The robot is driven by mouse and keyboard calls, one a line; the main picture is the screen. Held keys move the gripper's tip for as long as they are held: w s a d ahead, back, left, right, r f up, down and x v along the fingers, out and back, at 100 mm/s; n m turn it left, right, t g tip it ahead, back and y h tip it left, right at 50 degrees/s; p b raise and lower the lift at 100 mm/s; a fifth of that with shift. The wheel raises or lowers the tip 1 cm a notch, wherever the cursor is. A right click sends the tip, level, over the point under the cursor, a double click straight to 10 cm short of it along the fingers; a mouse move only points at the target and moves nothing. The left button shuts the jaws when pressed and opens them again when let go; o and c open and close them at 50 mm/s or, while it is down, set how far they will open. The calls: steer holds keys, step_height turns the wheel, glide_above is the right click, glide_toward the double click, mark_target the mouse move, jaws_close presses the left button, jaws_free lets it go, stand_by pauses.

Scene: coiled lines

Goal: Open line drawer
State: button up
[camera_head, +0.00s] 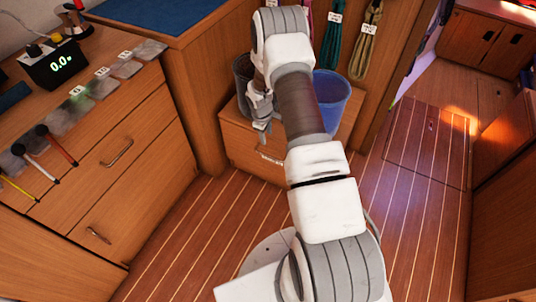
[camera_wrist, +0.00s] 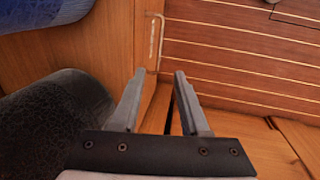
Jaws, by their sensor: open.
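A low wooden drawer unit (camera_head: 240,150) stands on the floor below the hanging lines. Its front carries a pale bar or label (camera_head: 272,160), too small to read. My gripper (camera_head: 262,128) is above and in front of this front, pointing down. In the wrist view, my gripper (camera_wrist: 159,74) is open, with nothing between its fingers. A pale bar handle (camera_wrist: 155,42) on the wooden front lies just beyond the fingertips, apart from them. The drawer looks closed; my arm hides part of the unit.
A blue bucket (camera_head: 330,98) and a dark bucket (camera_head: 242,72) stand on the unit, close to my arm. A cabinet with drawers (camera_head: 117,153) is at left. Coiled lines (camera_head: 367,40) hang behind. The striped floor (camera_head: 180,240) in front is clear.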

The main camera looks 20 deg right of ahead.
mark_target(270, 156)
steer(key=f+b, duration=0.1)
steer(key=f, duration=0.4)
steer(key=w+d+f+b, duration=0.1)
steer(key=f+b, duration=0.1)
steer(key=f, duration=0.3)
steer(key=d+f+b, duration=0.1)
steer(key=f, duration=0.5)
steer(key=shift+w+d, duration=0.2)
steer(key=shift+w, duration=0.2)
jaws_close()
stand_by(0.4)
